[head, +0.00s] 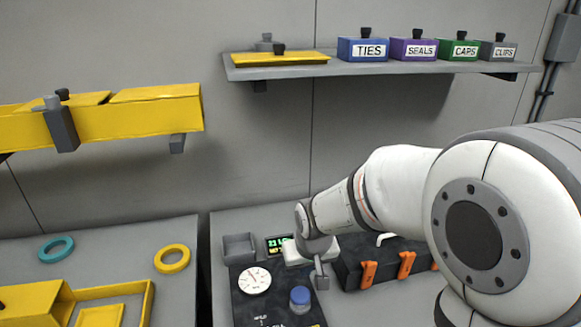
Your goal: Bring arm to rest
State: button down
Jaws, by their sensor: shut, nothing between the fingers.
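My arm reaches in from the right of the head view and stretches left over the right-hand bench. My gripper (320,275) is at its end, small and pointing down, just above the dark mat with the dial and the blue-capped jar. The gripper is shut and holds nothing. The jar (300,299) stands just left of and below the gripper in the picture. Whether the fingertips touch anything beneath is hard to tell.
A dial (254,280), a grey tray (238,248) and a dark case with orange latches (368,274) surround the gripper. A shelf (400,68) bears labelled boxes. The left bench (110,255) holds teal (56,249) and yellow (172,259) rings. Open air lies above the benches.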

jog(key=s+d+r+m, duration=0.1)
jog(key=s+d+r, duration=0.3)
jog(key=s+d, duration=0.2)
jog(key=s+d+r+m, duration=0.2)
jog(key=s+d+r, duration=0.3)
jog(key=s, duration=0.5)
jog(key=shift+s+d+h, duration=0.2)
jog(key=shift+d+h, duration=0.2)
jog(key=shift+d, duration=0.65)
